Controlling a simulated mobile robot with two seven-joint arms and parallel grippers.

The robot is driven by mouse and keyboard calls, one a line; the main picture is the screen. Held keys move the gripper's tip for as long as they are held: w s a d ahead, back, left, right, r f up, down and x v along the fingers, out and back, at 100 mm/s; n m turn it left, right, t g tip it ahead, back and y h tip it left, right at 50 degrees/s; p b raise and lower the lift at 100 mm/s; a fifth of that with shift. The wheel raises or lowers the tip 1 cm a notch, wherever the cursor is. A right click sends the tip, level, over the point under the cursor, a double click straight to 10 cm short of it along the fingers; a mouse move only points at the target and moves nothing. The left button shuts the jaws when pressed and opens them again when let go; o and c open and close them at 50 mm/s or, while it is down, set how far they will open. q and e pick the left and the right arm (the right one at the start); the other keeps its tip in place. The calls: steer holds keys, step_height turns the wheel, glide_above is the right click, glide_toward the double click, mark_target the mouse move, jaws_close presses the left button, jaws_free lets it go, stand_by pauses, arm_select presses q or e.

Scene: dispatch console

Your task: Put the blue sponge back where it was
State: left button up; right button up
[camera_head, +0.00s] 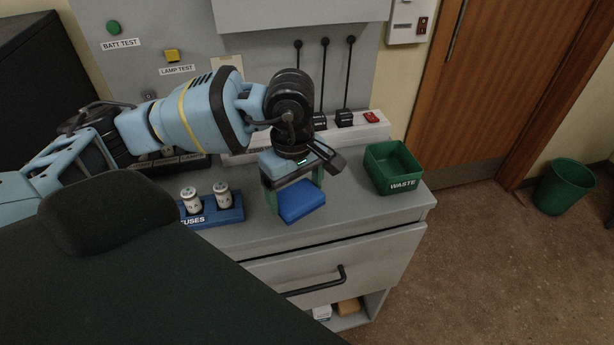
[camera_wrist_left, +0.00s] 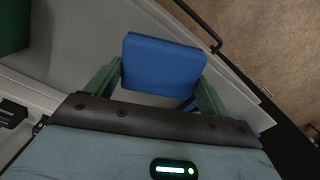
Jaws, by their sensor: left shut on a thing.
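The blue sponge (camera_head: 300,201) is a flat blue block over the grey counter, between the fuse rack and the waste bin. My left gripper (camera_head: 295,193) comes down on it from above, with a green finger on each side, and is shut on it. In the left wrist view the sponge (camera_wrist_left: 163,66) sits between the two green fingers of my left gripper (camera_wrist_left: 154,88). I cannot tell whether its underside touches the counter. My right gripper is in neither view.
A green waste bin (camera_head: 392,168) stands right of the sponge. A blue fuse rack (camera_head: 228,214) with white-capped jars is to the left. A power strip (camera_head: 362,133) with plugs lies behind. The grey counter (camera_head: 345,205) is clear near its front edge, above a drawer (camera_head: 365,262).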

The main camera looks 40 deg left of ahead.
mark_target(307, 177)
arm_select(q)
steer(key=w+a, duration=0.1)
steer(key=w, duration=0.4)
steer(key=w+a, duration=0.1)
steer(key=w, duration=0.1)
steer(key=shift+w+a+f, duration=0.35)
steer(key=shift+f, duration=0.05)
steer(key=shift+f, duration=0.1)
steer(key=shift+f+p, duration=0.3)
steer(key=shift+f, duration=1.35)
steer(key=shift+f, duration=0.15)
steer(key=o, duration=0.9)
step_height(307, 177, up, 12)
steer(key=shift+s+r, duration=0.1)
steer(key=shift+r, duration=0.05)
